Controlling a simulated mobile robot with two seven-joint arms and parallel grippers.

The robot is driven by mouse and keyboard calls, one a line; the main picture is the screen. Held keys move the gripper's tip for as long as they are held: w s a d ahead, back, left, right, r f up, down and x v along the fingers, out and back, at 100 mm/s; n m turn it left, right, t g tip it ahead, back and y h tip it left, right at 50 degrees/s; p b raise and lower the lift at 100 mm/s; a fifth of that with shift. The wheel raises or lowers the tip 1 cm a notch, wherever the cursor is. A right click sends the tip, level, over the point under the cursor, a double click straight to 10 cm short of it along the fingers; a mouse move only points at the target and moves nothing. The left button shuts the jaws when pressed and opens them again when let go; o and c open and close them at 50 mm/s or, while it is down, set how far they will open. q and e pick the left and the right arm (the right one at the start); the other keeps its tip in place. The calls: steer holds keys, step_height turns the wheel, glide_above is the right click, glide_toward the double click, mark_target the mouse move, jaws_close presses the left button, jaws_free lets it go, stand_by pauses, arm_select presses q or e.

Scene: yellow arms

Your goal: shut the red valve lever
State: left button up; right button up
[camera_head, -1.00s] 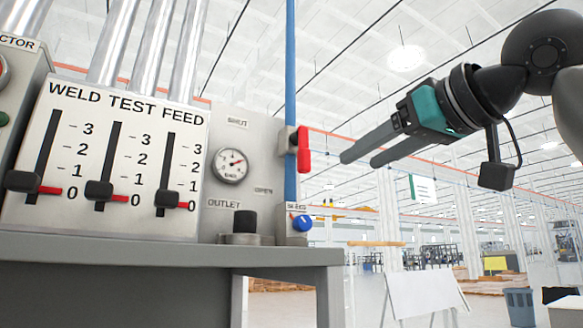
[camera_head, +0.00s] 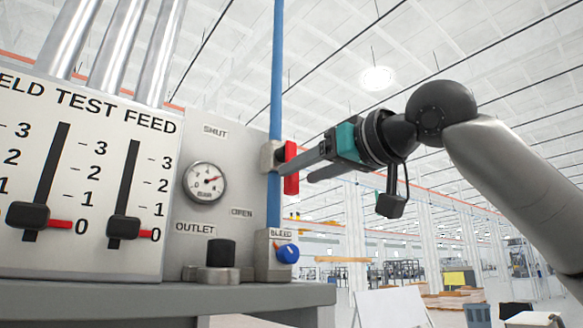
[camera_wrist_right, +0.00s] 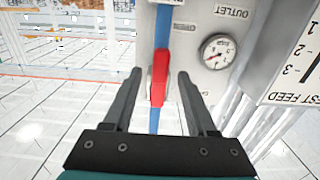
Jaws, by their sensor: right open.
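The red valve lever (camera_head: 291,168) stands roughly upright at a grey valve body on the blue pipe (camera_head: 277,75), at the panel's right edge. It also shows in the right wrist view (camera_wrist_right: 159,77). My right gripper (camera_head: 296,174), with dark fingers and a teal body, comes in from the right at the lever. In the right wrist view its jaws (camera_wrist_right: 160,76) are open, with the lever between the two fingers and a gap on each side. In the head view one finger overlaps the lever; contact cannot be told. My left gripper is not in view.
The grey panel (camera_head: 226,150) carries SHUT and OPEN labels, a round gauge (camera_head: 204,182), a black outlet knob (camera_head: 221,252) and a blue bleed knob (camera_head: 288,253). A slider box (camera_head: 75,255) stands left on the grey bench (camera_head: 200,295). Right of the panel is open hall.

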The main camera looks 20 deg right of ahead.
mark_target(295, 176)
steer(key=shift+p+x, duration=0.5)
steer(key=shift+x, duration=1.55)
steer(key=shift+c, duration=0.4)
jaws_close()
